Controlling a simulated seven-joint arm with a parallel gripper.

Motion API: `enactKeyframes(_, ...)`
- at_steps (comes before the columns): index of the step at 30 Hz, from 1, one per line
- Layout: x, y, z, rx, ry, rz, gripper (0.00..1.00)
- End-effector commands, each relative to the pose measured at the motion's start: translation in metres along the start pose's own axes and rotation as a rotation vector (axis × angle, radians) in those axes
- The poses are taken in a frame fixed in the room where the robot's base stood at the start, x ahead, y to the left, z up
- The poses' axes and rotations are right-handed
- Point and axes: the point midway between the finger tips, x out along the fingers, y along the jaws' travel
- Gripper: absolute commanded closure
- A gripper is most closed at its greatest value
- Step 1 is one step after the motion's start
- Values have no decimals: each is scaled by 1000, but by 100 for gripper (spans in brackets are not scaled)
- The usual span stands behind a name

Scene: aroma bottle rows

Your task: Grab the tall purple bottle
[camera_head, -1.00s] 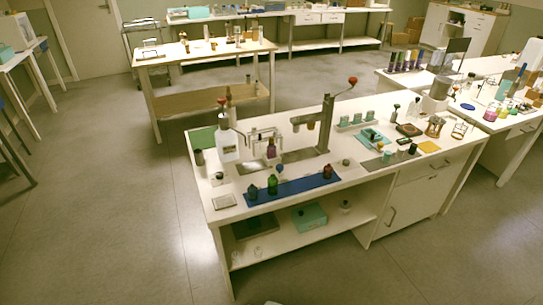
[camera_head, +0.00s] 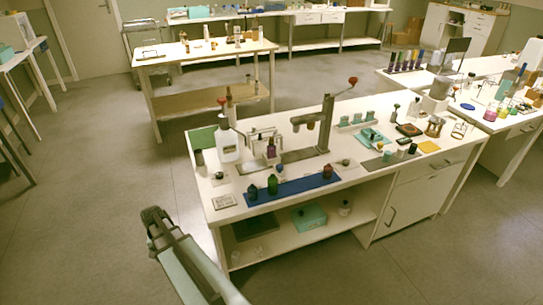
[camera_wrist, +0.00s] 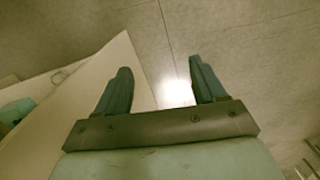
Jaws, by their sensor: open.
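A purple bottle (camera_head: 271,151) stands upright toward the back left of the near white table, by a white squeeze bottle and a metal frame. It looks small, and I cannot tell its height well against others. My gripper (camera_wrist: 160,66) is open and empty in the wrist view, with its two dark fingers apart over the floor. In the head view my arm comes in from the bottom, its dark end at the lower left, in front of the table's left end and well away from the purple bottle. The bottle does not show in the wrist view.
A blue mat (camera_head: 292,187) with green and dark red bottles lies along the table's front. A white squeeze bottle (camera_head: 228,147) and a tall lever stand (camera_head: 326,124) rise near the purple bottle. A lower shelf (camera_head: 290,236) holds a teal box (camera_head: 309,217).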

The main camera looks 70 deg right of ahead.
Motion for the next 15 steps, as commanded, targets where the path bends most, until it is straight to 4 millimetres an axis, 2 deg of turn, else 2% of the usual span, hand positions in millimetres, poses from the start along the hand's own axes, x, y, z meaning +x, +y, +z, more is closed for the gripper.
enactKeyframes(1, -16, 5, -21, 38, 23, -13, 30)
enactKeyframes(3, -36, 13, -43, 89, 50, -29, 30)
enactKeyframes(8, -86, 36, -92, 205, 113, -66, 30)
enactKeyframes(15, -167, 81, -154, 373, 207, -119, 30)
